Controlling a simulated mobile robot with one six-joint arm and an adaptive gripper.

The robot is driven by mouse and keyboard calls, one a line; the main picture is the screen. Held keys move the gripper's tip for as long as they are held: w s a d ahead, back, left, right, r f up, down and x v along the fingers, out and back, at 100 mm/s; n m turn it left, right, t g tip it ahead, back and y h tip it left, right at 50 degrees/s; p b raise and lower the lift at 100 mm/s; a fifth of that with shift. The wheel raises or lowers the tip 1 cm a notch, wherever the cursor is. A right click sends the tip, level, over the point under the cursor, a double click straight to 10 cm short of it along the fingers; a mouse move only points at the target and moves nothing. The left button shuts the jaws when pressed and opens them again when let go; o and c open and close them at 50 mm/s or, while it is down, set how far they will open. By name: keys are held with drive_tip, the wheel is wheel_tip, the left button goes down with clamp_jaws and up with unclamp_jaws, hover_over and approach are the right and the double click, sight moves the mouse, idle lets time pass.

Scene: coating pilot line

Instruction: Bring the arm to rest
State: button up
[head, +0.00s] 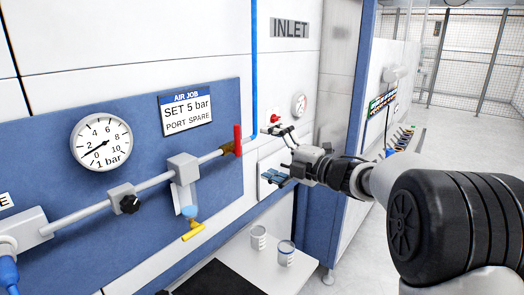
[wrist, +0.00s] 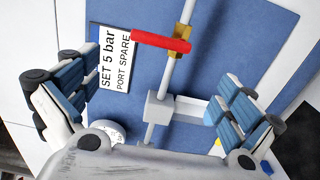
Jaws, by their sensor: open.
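My gripper (head: 273,154) reaches in from the right in the head view, in front of the wall panel. Its two fingers are spread wide, with nothing between them. In the wrist view my gripper (wrist: 160,75) also shows open, its blue-padded fingers apart. Beyond them is the air pipe with a red valve handle (wrist: 160,41), which the fingers appear not to touch. In the head view the red handle (head: 237,140) stands upright across the pipe, left of my gripper.
Two cups (head: 258,237) (head: 286,253) stand on a white bench below. A blue vertical pipe (head: 254,70) runs near my gripper. Floor is clear at the right.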

drive_tip(key=s+d+r+m+t+h, duration=0.2)
drive_tip(key=d+r+m+t+h, duration=0.35)
drive_tip(key=d+m+h, duration=0.45)
drive_tip(key=s+d+f+m+g+h, duration=0.1)
drive_tip(key=s+d+m+g+h, duration=0.1)
drive_tip(key=s+d+m+h, duration=0.45)
drive_tip(key=s+a+f+m+g, duration=0.1)
drive_tip(key=s+f+m+g, duration=0.2)
drive_tip(key=s+f, duration=0.3)
drive_tip(key=s+a+f+m+g+y, duration=0.1)
drive_tip(key=s+f+m+g, duration=0.2)
drive_tip(key=s, duration=1.4)
drive_tip(key=s+a+f+m+g+y, duration=0.1)
drive_tip(key=s+f+m+g, duration=0.3)
drive_tip(key=s+f, duration=0.5)
drive_tip(key=s+a+m, duration=0.1)
drive_tip(key=s+m, duration=0.1)
drive_tip(key=s, duration=0.1)
drive_tip(key=shift+s+f, duration=0.2)
drive_tip(key=shift+f, duration=0.15)
